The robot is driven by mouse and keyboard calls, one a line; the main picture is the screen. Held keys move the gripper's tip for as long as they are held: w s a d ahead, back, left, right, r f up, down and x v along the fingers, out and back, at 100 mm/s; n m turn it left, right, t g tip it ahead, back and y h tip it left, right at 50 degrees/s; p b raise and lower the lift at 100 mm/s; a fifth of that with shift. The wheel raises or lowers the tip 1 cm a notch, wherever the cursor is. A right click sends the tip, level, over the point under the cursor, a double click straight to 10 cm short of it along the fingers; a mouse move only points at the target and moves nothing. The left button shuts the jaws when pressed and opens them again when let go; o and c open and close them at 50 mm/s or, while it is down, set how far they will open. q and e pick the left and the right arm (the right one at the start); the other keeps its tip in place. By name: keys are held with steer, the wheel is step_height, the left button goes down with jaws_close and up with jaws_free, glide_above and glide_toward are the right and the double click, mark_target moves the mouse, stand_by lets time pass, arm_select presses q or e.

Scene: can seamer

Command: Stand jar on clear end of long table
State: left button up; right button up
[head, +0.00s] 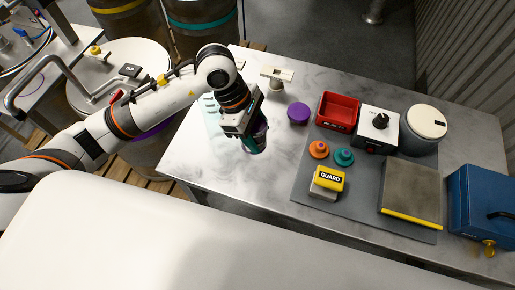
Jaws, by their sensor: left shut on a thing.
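My left gripper (243,126) reaches in from the left over the left end of the long table (190,150). It is shut on a jar (256,141), which shows only in part below the fingers, dark with a teal and purple tint. Whether the jar's base touches the tabletop is hard to tell from this angle. The tabletop around it at this left end is mostly bare. My right gripper is not in view.
A purple puck (298,113), a red tray (337,111), a switch box (378,129), orange and teal knobs, a yellow GUARD block (328,180) and a blue box (484,205) stand toward the right. Drums with coloured bands stand behind at the upper left.

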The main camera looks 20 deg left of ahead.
arm_select(q)
steer(key=f, duration=0.4)
steer(key=shift+s+f, duration=0.2)
steer(key=shift+w+f+p, duration=0.1)
steer(key=shift+f+p, duration=0.3)
steer(key=shift+f, duration=1.85)
steer(key=shift+f, duration=0.2)
steer(key=o, duration=1.3)
steer(key=shift+r, duration=0.1)
steer(key=shift+c, duration=0.2)
steer(key=v, duration=1.2)
steer(key=shift+b, duration=0.45)
steer(key=shift+d+r, duration=0.1)
steer(key=shift+r, duration=0.05)
